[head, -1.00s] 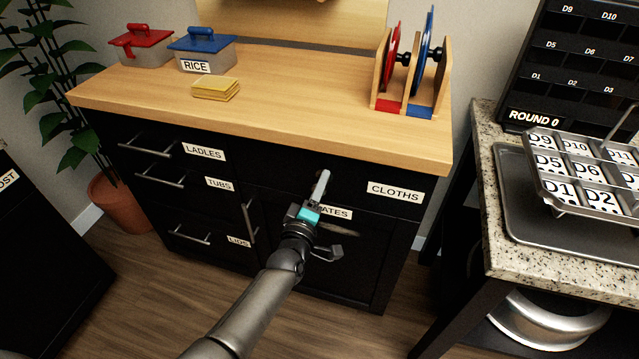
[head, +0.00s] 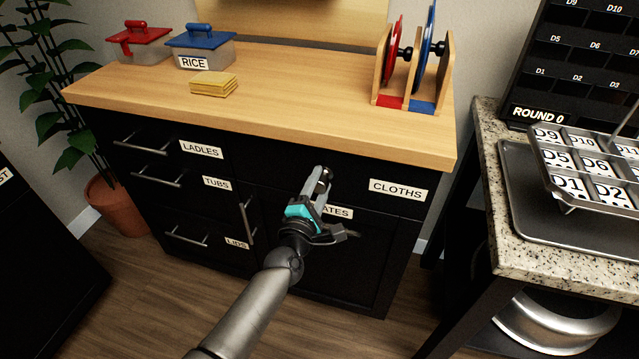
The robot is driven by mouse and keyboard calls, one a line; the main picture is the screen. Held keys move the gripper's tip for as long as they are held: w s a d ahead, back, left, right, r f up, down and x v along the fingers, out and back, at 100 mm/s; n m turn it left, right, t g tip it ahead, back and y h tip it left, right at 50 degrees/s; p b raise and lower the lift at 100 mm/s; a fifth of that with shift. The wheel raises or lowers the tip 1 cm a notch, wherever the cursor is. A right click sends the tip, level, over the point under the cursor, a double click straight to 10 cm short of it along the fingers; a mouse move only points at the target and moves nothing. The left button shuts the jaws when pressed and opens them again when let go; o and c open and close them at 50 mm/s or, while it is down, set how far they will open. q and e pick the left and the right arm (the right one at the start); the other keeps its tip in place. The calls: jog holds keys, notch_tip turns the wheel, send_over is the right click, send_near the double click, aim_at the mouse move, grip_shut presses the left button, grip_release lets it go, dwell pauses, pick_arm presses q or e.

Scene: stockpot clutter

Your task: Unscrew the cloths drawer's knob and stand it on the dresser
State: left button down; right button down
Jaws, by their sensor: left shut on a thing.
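The cloths drawer (head: 270,165) is the wide black front under the dresser top, with a white CLOTHS label (head: 398,190) at its right. My left gripper (head: 322,180) is at the middle of this drawer front, shut on the small metal knob (head: 325,173). Only part of the knob shows past the fingers; I cannot tell whether it is still seated in the drawer front. The dresser (head: 290,110) has a light wooden top. My right gripper is not in view.
On the dresser top stand a red-lidded box (head: 140,45), a blue-lidded RICE box (head: 200,48), folded yellow cloths (head: 214,85) and a wooden rack (head: 412,75) with red and blue discs. The top's middle is clear. A granite counter (head: 490,180) stands at the right.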

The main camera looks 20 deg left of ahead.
pick_arm(q)
jog(key=shift+c, duration=1.5)
grip_release()
